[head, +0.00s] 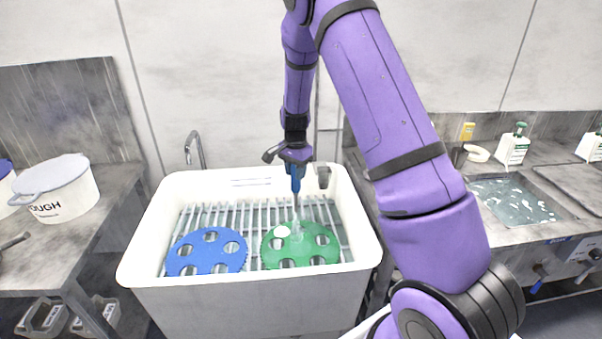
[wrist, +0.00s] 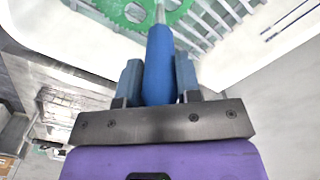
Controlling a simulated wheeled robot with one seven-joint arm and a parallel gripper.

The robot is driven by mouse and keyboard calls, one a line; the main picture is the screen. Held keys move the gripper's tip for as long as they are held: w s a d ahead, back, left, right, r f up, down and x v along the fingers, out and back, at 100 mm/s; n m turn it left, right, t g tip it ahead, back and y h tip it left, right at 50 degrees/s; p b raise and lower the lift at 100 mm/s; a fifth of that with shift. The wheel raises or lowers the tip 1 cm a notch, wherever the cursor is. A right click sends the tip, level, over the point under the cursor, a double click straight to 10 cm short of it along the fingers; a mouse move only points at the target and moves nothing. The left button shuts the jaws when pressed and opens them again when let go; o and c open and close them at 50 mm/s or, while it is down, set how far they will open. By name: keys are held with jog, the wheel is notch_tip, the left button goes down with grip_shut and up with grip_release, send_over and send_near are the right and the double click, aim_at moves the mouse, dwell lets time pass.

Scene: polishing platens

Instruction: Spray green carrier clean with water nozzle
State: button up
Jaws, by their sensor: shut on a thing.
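The green carrier (head: 318,251) is a toothed disc with round holes, lying on the right part of the rack in the white sink. Part of it also shows at the top of the wrist view (wrist: 113,8). My gripper (head: 296,166) is shut on the blue water nozzle (wrist: 160,62) and holds it above the green carrier, tip pointing down. A pale, watery patch shows below the tip on the carrier, around its middle.
A blue carrier (head: 206,252) lies left of the green one on the slatted rack (head: 254,215). The white sink's rim (head: 150,240) surrounds both. A tap (head: 195,150) stands behind. A white pot marked "OUGH" (head: 62,190) is on the left bench; bottles (head: 513,146) and a water basin (head: 510,203) are right.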

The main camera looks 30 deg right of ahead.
jog(key=w+a, duration=0.3)
jog(key=w, duration=0.2)
jog(key=shift+w, duration=0.35)
jog(key=shift+a+r, duration=0.1)
jog(key=shift+r, duration=0.05)
dwell(0.9)
jog(key=shift+r, duration=2.5)
notch_tip(320, 180, up, 4)
jog(key=shift+f, duration=0.1)
jog(key=w+d, duration=0.6)
jog(key=w, duration=0.6)
jog(key=shift+w, duration=0.3)
